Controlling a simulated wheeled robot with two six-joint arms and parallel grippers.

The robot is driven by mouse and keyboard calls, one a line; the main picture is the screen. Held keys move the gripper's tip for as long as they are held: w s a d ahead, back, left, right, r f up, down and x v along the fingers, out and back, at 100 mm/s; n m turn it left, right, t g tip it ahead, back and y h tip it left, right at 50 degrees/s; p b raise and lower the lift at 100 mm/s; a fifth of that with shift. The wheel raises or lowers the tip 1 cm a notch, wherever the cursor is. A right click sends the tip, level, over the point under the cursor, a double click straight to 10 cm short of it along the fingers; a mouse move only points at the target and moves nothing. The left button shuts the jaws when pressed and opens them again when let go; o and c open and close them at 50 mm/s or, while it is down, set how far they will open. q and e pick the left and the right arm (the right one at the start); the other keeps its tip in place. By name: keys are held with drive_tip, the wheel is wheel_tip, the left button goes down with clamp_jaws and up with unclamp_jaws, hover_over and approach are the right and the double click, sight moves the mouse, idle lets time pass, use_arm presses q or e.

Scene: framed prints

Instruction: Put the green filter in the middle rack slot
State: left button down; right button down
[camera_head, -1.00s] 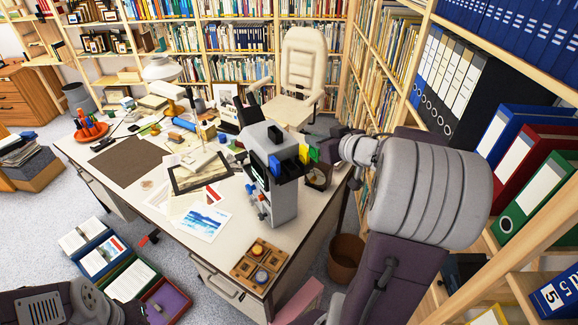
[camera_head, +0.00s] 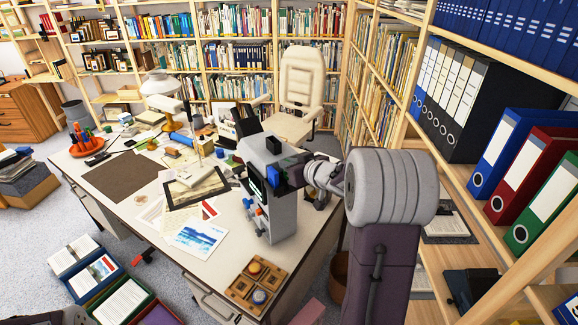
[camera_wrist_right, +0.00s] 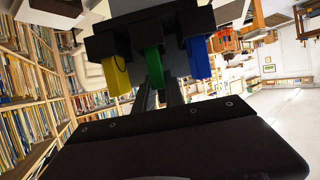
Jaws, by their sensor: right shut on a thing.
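The green filter (camera_wrist_right: 154,68) hangs at a dark rack (camera_wrist_right: 110,42) in the right wrist view, between a yellow filter (camera_wrist_right: 117,76) and a blue filter (camera_wrist_right: 198,58). My right gripper (camera_wrist_right: 158,92) has its two dark fingers at the green filter and is shut on it. I cannot tell how deep the filter sits in the middle slot. In the head view the blue filter (camera_head: 271,172) shows on the grey machine (camera_head: 284,212); my right gripper (camera_head: 297,170) is beside it and hides the green and yellow filters. My left gripper is out of view.
The machine stands on a cluttered desk (camera_head: 120,220). A wooden tray (camera_head: 240,291) with round pieces lies at the near desk corner. Shelves with binders (camera_head: 520,165) stand close on the right of my arm. Open boxes (camera_head: 95,280) lie on the floor at left.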

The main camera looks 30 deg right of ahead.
drive_tip(key=shift+s, duration=0.1)
drive_tip(key=shift+f, duration=0.1)
drive_tip(key=c, duration=1.5)
unclamp_jaws()
drive_tip(key=shift+o, duration=0.5)
drive_tip(key=shift+r, duration=0.35)
drive_tip(key=p+v, duration=0.2)
drive_tip(key=v, duration=1)
drive_tip(key=shift+f, duration=0.2)
